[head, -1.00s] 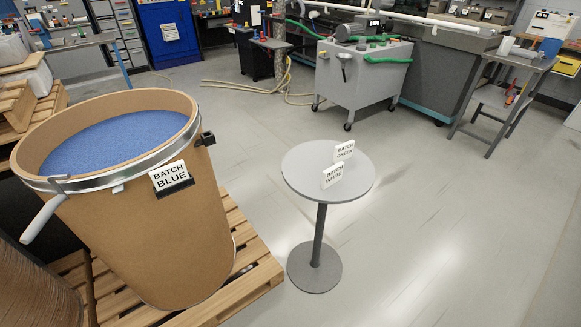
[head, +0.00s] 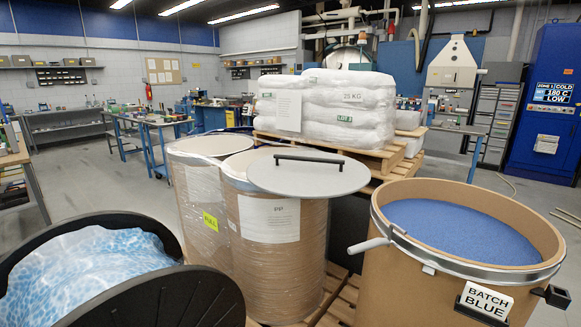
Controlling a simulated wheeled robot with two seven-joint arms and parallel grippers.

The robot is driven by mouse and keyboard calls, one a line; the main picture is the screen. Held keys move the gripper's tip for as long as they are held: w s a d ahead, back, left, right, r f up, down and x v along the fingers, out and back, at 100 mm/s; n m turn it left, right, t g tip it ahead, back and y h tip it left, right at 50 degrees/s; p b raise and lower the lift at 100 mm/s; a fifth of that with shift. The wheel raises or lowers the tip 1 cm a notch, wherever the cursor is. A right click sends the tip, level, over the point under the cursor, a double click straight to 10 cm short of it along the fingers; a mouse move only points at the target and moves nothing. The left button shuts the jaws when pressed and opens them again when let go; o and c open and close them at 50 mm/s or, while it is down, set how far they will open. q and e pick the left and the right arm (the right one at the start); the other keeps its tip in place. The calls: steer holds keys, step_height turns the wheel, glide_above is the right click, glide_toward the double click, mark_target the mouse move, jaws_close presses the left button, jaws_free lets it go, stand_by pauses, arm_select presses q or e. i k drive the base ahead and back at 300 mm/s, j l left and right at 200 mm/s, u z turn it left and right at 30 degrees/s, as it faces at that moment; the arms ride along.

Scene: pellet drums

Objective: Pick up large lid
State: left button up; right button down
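A large round grey lid (head: 330,182) with a black bar handle (head: 323,160) lies flat on top of a wrapped brown drum (head: 275,245) labelled PP. The lid is off-centre and overhangs the drum's right side. To its right stands an open brown drum (head: 405,275) filled with blue pellets (head: 455,232), with a metal rim band and a BATCH BLUE sign (head: 485,302). Neither of my grippers shows in the head view.
A second wrapped drum (head: 195,205) with a yellow label stands left of the lid's drum. A black bin (head: 80,222) with a blue-white liner is at the lower left. White sacks (head: 340,105) on a pallet (head: 310,145) stand behind the lid. Open floor lies at left.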

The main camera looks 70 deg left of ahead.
mark_target(303, 174)
steer(key=u, duration=2.1)
